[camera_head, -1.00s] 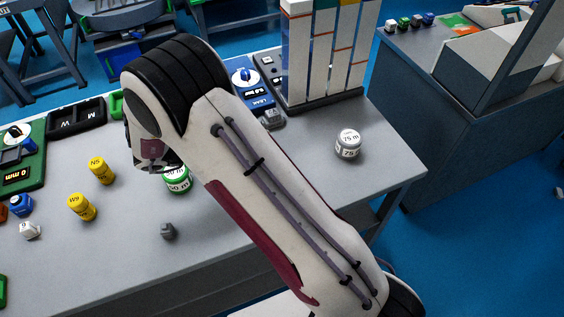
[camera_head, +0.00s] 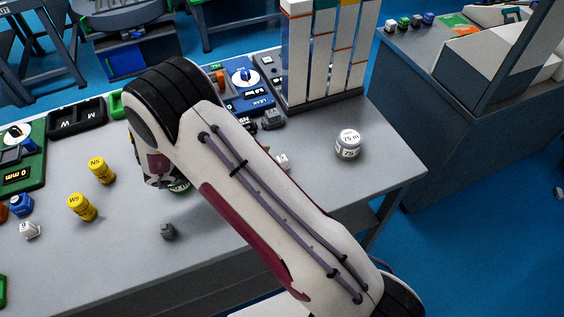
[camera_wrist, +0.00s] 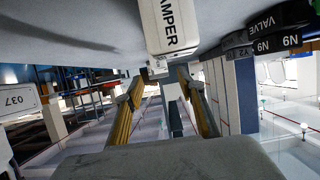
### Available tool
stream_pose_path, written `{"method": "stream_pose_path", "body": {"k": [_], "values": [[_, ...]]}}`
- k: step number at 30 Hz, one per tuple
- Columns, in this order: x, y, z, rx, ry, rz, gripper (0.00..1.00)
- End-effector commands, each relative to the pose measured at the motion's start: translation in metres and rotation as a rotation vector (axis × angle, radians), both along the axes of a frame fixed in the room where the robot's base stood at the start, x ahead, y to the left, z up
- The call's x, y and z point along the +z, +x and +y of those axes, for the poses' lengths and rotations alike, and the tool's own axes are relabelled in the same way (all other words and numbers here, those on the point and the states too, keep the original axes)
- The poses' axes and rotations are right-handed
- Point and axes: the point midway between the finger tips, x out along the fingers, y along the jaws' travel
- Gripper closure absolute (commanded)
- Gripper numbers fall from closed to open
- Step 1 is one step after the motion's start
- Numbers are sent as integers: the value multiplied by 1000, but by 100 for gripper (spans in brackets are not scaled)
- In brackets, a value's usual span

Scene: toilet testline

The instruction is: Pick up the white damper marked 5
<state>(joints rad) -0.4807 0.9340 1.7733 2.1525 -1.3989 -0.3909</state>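In the wrist view a white block labelled with letters reading "AMPER" (camera_wrist: 172,28) is at the top centre, with a grey part below it. A number 5 cannot be read on it. My gripper (camera_wrist: 161,82) shows two yellowish fingers spread apart just below the block, with the grey part between or beyond their tips. I cannot tell whether they touch it. In the head view my arm hides the fingers. Two small white pieces show on the table there, one at the left (camera_head: 30,231) and one beside my arm (camera_head: 283,161); their markings are too small to read.
Two yellow cylinders (camera_head: 91,190), a small grey piece (camera_head: 168,231) and a white-grey cylinder (camera_head: 348,144) stand on the grey table. A tall white panel rack (camera_head: 326,55) stands at the back. Black valve-marked pieces (camera_wrist: 270,40) are at the wrist view's upper right.

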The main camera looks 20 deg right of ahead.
Motion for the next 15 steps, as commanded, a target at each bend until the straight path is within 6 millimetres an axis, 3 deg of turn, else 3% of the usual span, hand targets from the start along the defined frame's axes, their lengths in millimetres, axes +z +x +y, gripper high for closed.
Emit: {"method": "stream_pose_path", "body": {"k": [15], "values": [[-9,0,0,0,0,-1,61]]}}
